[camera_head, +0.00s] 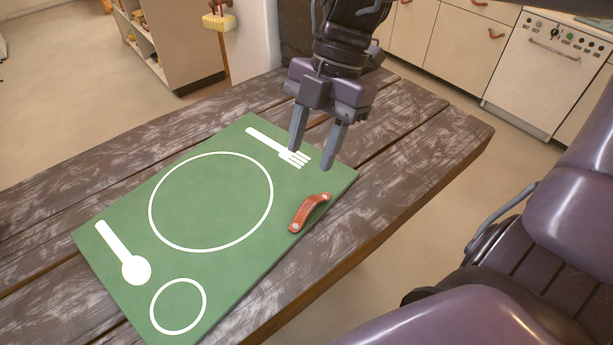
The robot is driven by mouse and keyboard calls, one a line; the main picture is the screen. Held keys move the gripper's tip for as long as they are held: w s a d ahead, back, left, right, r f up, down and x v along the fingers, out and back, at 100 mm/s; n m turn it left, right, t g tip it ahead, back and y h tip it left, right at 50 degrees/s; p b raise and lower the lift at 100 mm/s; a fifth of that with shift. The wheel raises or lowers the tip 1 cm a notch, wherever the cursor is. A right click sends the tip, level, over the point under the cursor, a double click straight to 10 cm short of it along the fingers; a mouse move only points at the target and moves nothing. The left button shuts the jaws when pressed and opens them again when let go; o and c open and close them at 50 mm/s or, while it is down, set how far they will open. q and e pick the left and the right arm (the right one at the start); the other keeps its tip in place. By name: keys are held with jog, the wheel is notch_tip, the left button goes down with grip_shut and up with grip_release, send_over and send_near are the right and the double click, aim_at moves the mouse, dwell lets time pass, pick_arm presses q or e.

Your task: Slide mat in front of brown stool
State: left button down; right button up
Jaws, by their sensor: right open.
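A green mat (240,258) lies flat on a weathered wooden table. It has a white plate ring, a fork, a spoon and a small ring printed on it. A tan leather pull (310,212) with two studs is fixed near its right edge. My right gripper (312,158) is open and empty, pointing down above the fork end of the mat. In the picture it is just above the pull and apart from it. My left gripper is out of view. I cannot make out a brown stool.
Bare table planks (425,135) lie right of the mat, up to the table's edge. Cream cabinets (462,45) and a white appliance (545,65) stand behind. A shelf unit (180,45) stands at the back left, with open floor (60,90) beside it.

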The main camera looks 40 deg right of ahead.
jog(key=b, duration=0.4)
send_near(301, 211)
jog(key=shift+s+a+f, duration=0.2)
jog(key=shift+f, duration=0.45)
jog(key=p+x, duration=0.1)
jog(key=x, duration=0.6)
jog(key=shift+a+f, duration=0.15)
jog(key=shift+f, duration=0.1)
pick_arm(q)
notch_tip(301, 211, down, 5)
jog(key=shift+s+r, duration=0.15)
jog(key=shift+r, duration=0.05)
pick_arm(e)
grip_shut()
jog(key=shift+w, duration=0.15)
